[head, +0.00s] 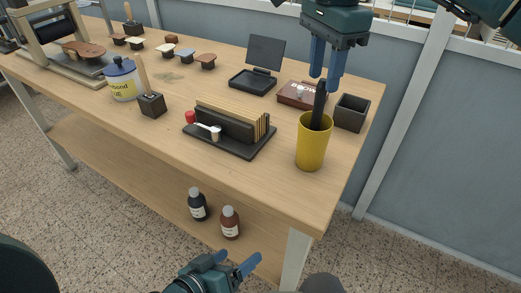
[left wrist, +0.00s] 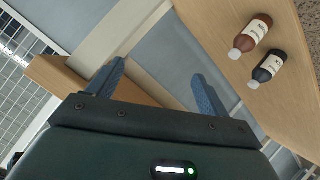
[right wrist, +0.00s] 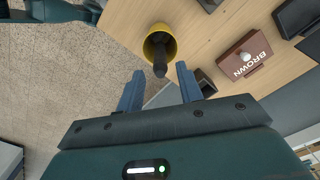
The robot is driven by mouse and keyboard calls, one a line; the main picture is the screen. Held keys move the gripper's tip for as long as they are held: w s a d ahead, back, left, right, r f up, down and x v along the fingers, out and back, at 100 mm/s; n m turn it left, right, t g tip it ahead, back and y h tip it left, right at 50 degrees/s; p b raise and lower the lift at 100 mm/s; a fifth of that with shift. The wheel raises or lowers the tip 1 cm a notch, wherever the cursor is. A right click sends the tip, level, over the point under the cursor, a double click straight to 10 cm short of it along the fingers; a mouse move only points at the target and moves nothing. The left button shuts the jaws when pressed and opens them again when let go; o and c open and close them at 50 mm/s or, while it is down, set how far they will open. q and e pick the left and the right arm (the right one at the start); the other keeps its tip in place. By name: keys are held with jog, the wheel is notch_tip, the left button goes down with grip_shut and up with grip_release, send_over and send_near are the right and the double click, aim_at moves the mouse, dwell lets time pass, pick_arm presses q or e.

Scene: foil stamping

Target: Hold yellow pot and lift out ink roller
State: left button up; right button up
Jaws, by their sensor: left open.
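The yellow pot (head: 312,147) stands upright near the table's right front corner. The ink roller's dark handle (head: 319,103) sticks up out of it; its lower part is hidden inside. In the right wrist view, the pot (right wrist: 151,42) and handle (right wrist: 160,66) show from above. My right gripper (head: 325,82) is open, pointing down just above the handle's top; in its wrist view (right wrist: 160,70) the handle end appears between the fingertips, not gripped. My left gripper (head: 238,257) is open and empty, low in front of the table, apart from the pot; it also shows in its wrist view (left wrist: 158,70).
A dark square cup (head: 351,113) and a brown box (head: 302,94) stand behind the pot. A black rack (head: 232,140) with upright sheets is left of it. Two bottles (head: 230,223) stand on the lower shelf. The table's front edge lies between my left gripper and the pot.

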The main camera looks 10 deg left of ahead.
pick_arm(q)
jog(key=w+d+r+n+h, duration=0.1)
jog(key=d+r+n+h, duration=0.1)
jog(key=r+n+h, duration=0.35)
jog(key=w+d+r+n+g+h, duration=0.1)
jog(key=d+r+n+h, duration=0.1)
jog(key=r+n, duration=0.7)
jog(key=w+d+r+n+h, duration=0.1)
jog(key=d+r+n+h, duration=0.15)
jog(key=r+n, duration=0.45)
jog(key=n, duration=0.1)
send_near(314, 144)
jog(key=shift+w+a+f+y, duration=0.15)
jog(key=shift+a+f+y, duration=0.15)
jog(key=shift+a+f, duration=0.65)
jog(key=shift+w+a+f+n, duration=0.1)
jog(key=shift+w+n, duration=0.15)
jog(key=shift+w, duration=0.35)
jog(key=x, duration=1.3)
jog(key=shift+a+f, duration=0.1)
jog(key=shift+f, duration=0.1)
jog(key=c, duration=1.1)
